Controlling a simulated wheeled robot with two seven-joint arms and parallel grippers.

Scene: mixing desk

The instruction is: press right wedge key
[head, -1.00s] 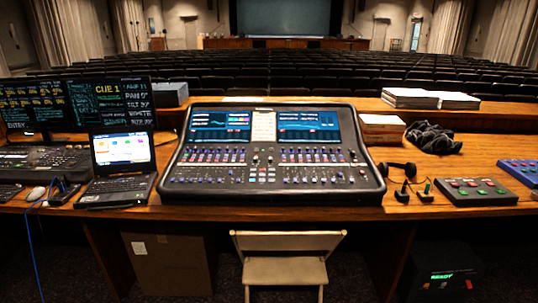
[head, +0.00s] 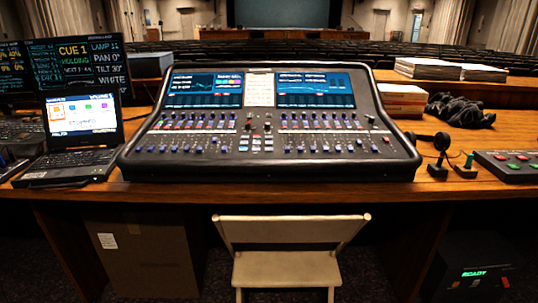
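The mixing desk (head: 268,168) lies on the wooden table, with two lit blue screens, rows of faders and several small coloured keys. I cannot tell which key is the right wedge key; no label is readable at this size. A grey button box (head: 508,174) with red and green keys sits at the right edge of the view, partly cut off. Neither of my grippers is in view.
An open laptop (head: 70,165) is left of the mixing desk. Two small upright devices (head: 438,168) and black headphones (head: 426,139) are at its right. A folding chair (head: 287,265) stands in front of the table (head: 330,197). Papers (head: 424,68) lie farther back.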

